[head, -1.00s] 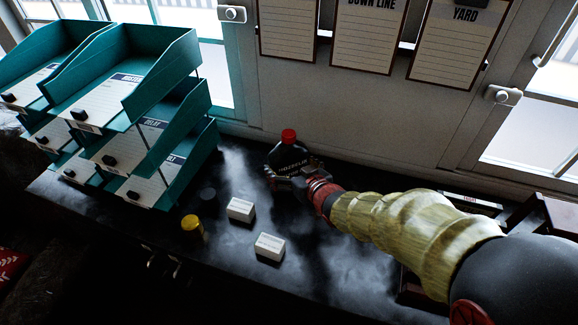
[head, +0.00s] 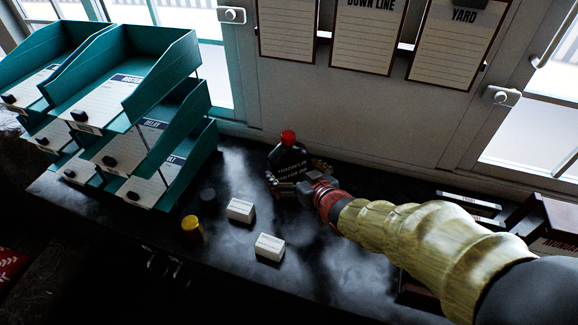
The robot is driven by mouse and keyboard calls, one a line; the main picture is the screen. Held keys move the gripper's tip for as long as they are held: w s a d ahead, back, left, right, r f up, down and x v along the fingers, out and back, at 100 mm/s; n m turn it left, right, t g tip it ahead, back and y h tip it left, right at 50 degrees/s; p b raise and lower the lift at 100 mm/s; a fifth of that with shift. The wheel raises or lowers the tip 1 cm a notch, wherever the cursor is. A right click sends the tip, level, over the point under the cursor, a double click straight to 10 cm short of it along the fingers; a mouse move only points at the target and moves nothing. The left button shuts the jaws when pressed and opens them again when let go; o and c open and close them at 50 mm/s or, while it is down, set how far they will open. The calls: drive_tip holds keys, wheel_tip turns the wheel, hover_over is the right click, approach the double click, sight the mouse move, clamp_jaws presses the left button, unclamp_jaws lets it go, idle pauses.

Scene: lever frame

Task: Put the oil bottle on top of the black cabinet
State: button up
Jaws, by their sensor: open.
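The oil bottle (head: 289,159) is black with a red cap and pale lettering. It stands upright on the black cabinet top (head: 225,265), near the wall below the hanging boards. My gripper (head: 291,184) is at the bottle's lower front, with its fingers spread to either side of it. The gripper is open; whether a finger touches the bottle cannot be told. The bottle's base is partly hidden by the gripper.
Two small white boxes (head: 240,210) (head: 270,247) and a yellow-capped container (head: 192,227) stand left of my arm. Teal stacked trays (head: 165,90) fill the left end. Dark boxed items (head: 545,225) lie at the right. The surface between the trays and bottle is mostly clear.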

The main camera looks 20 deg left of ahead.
drive_tip(key=p+v, duration=0.1)
drive_tip(key=v, duration=0.8)
drive_tip(key=shift+s+d, duration=0.1)
drive_tip(key=shift+s, duration=0.05)
